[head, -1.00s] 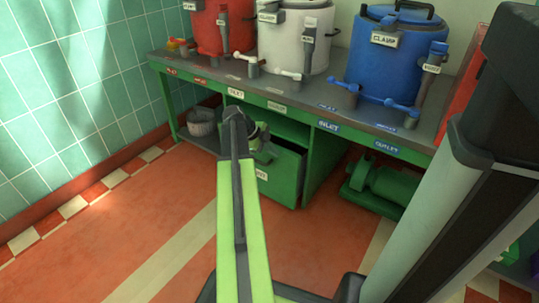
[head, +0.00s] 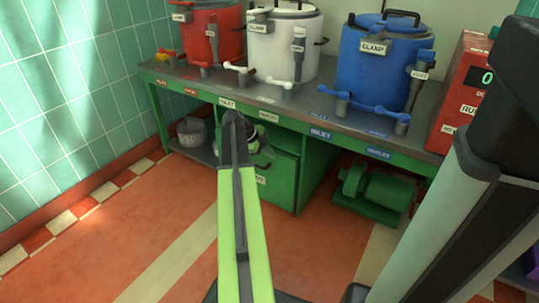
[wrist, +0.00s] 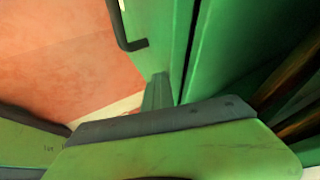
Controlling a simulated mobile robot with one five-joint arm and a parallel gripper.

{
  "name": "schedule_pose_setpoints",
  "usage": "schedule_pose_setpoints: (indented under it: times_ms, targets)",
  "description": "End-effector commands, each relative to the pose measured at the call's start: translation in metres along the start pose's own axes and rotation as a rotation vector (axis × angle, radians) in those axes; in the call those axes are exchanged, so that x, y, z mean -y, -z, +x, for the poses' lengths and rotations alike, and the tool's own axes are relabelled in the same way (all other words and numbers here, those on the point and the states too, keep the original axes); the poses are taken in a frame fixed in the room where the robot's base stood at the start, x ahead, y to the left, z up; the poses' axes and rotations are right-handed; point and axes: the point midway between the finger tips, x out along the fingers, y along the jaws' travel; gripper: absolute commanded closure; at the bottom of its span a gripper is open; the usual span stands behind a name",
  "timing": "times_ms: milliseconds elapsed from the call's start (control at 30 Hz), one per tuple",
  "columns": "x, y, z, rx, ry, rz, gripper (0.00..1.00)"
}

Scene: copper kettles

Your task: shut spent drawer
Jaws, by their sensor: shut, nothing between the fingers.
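The spent drawer (head: 284,184) is the green front under the bench, left of centre. My arm covers part of its front and most of its label. My gripper (head: 262,150) is shut and empty at the drawer's upper front.
The bench (head: 215,93) carries a red kettle (head: 212,40), a white kettle (head: 283,48) and a blue kettle (head: 378,75). A green motor (head: 375,192) sits on the floor right of the drawer. A basket (head: 191,132) stands on the low shelf at left. Floor in front is clear.

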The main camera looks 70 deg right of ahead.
Motion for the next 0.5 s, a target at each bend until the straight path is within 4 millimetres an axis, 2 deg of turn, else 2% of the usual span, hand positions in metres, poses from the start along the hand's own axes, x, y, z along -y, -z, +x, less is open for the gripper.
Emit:
schedule_pose_setpoints:
  times_ms: [33, 67, 167, 267, 333, 500]
  targets:
    - [0.004, 0.008, 0.004, -0.015, 0.012, 0.006, 1.0]
    - [0.002, 0.008, 0.002, -0.015, 0.012, 0.006, 1.0]
    - [-0.014, 0.007, -0.006, -0.01, 0.01, 0.003, 1.0]
    - [-0.038, 0.006, -0.02, -0.002, 0.006, -0.001, 1.0]
    - [-0.03, 0.009, -0.049, -0.002, 0.004, 0.001, 1.0]
    - [-0.031, 0.007, -0.09, -0.001, 0.003, 0.001, 1.0]
